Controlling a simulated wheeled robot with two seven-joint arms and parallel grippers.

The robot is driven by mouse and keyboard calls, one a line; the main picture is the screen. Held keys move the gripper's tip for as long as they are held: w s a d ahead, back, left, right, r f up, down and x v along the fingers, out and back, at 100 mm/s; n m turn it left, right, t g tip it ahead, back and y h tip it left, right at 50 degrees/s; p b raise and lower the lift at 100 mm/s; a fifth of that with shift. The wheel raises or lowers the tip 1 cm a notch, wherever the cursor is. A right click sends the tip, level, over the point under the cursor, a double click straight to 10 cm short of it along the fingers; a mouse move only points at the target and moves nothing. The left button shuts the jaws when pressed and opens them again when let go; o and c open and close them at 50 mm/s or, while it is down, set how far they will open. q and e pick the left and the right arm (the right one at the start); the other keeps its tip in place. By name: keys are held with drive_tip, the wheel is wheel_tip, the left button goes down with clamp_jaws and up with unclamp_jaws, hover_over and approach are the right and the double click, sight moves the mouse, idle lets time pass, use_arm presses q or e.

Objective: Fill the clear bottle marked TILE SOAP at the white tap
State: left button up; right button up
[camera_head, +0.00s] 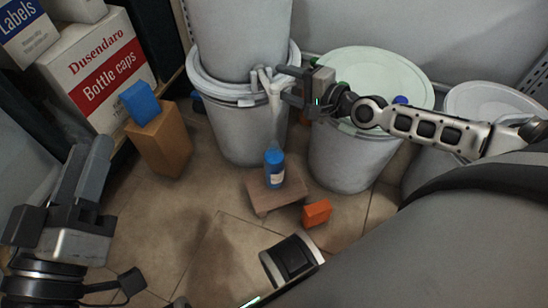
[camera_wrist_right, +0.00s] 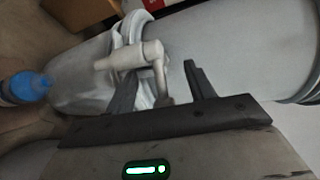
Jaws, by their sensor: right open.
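A small bottle (camera_head: 274,168) stands upright on a low wooden stool (camera_head: 262,203) below the tap. It looks blue with a pale label too small to read; its blue top also shows at the left edge of the right wrist view (camera_wrist_right: 28,88). The white tap (camera_head: 274,88) is on the front of the left grey drum. My right gripper (camera_head: 289,85) is open at the tap. In the right wrist view, the tap (camera_wrist_right: 130,60) reaches between and beyond the fingers; contact is unclear. My left gripper (camera_head: 88,160) is at the lower left, away from everything, its finger gap unclear.
A lidded drum (camera_head: 355,155) stands right of the tapped drum (camera_head: 235,125), with another further right. A brown box (camera_head: 162,142) with a blue block (camera_head: 141,103) stands left. An orange block (camera_head: 316,213) lies beside the stool. Cartons (camera_head: 100,70) are upper left. The floor left of the stool is clear.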

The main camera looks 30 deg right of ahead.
drive_tip(key=v, duration=0.4)
drive_tip(key=shift+s+d+f, duration=0.1)
drive_tip(key=shift+d+f, duration=0.05)
idle(0.4)
drive_tip(key=shift+b, duration=0.3)
